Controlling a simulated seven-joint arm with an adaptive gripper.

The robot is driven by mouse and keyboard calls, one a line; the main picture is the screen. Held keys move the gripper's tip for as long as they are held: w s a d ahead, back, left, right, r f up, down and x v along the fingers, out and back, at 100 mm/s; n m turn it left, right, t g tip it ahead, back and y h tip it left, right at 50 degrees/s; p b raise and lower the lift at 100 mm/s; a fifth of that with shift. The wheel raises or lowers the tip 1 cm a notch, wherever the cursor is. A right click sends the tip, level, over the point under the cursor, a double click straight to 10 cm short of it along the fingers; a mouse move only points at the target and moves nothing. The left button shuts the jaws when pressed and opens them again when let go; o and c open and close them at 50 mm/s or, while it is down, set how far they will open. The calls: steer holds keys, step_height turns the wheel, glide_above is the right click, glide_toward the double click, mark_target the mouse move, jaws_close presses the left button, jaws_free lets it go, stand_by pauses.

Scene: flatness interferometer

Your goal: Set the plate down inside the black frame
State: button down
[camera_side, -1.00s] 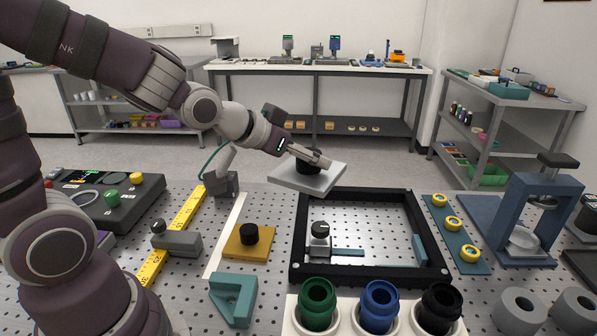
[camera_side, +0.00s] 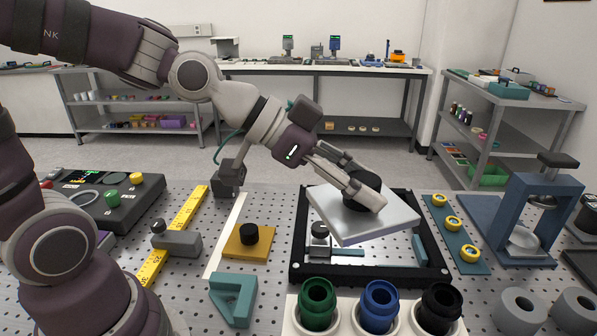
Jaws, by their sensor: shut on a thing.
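My gripper (camera_side: 363,192) is shut on the black knob (camera_side: 357,183) on top of a light grey square plate (camera_side: 385,222). The plate hangs tilted above the black frame (camera_side: 298,245), its near edge lower in the picture. It covers much of the frame's opening and part of its back side. The frame lies flat on the perforated table. Inside it, at the left, a small block with a dark round knob (camera_side: 319,231) shows partly. A teal strip (camera_side: 419,248) lies along the inner right side.
Green (camera_side: 317,303), blue (camera_side: 380,304) and black (camera_side: 439,306) cups stand in a white holder just in front of the frame. A blue strip with yellow rings (camera_side: 453,224) and a blue press (camera_side: 525,215) are to the right. A mustard block with a black knob (camera_side: 244,240) is to the left.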

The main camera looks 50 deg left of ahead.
mark_target(374, 229)
steer(key=s+d+m+g+h, duration=0.2)
steer(key=s+d+m, duration=0.1)
steer(key=s+d+m+g+h, duration=0.1)
steer(key=s+d+m+g, duration=0.1)
steer(key=shift+s+d+r, duration=0.25)
steer(key=shift+r, duration=0.1)
steer(key=s+d+r+m+g, duration=0.1)
steer(key=s+d+m+g, duration=0.2)
steer(key=s+m+g, duration=0.15)
steer(key=shift+h, duration=0.4)
steer(key=f, duration=2.4)
steer(key=shift+s+a, duration=0.25)
steer(key=shift+s, duration=0.1)
steer(key=shift+f, duration=0.1)
steer(key=c, duration=0.6)
jaws_free()
steer(key=shift+c, duration=0.2)
